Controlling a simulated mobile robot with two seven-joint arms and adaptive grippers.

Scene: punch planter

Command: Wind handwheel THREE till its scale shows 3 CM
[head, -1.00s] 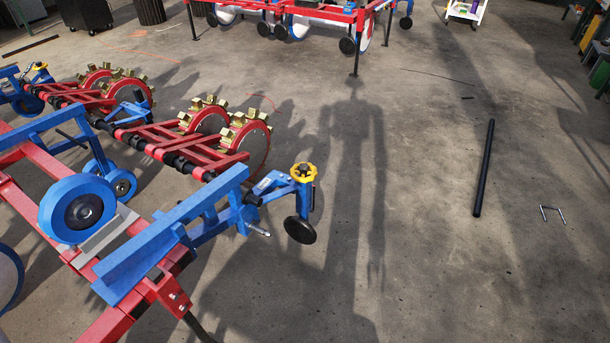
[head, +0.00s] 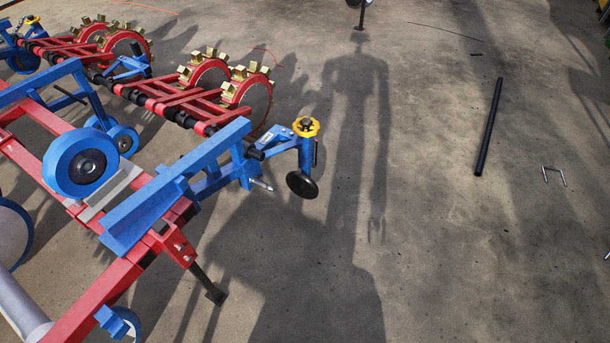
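A yellow handwheel (head: 306,127) sits on top of a blue upright post (head: 306,158) at the right end of the planter's blue beam (head: 175,187). A small black wheel (head: 302,185) hangs below the post. A second yellow handwheel (head: 32,20) shows at the far upper left. I cannot read any number or scale on either, so I cannot tell which is THREE. Neither of my grippers is in the head view.
The red planter frame (head: 97,299) with a large blue wheel (head: 80,166) fills the left. Gold-toothed punch wheels (head: 249,93) stand behind. A black bar (head: 489,127) and a small metal bracket (head: 553,175) lie on the floor at right. The concrete floor between is mostly clear.

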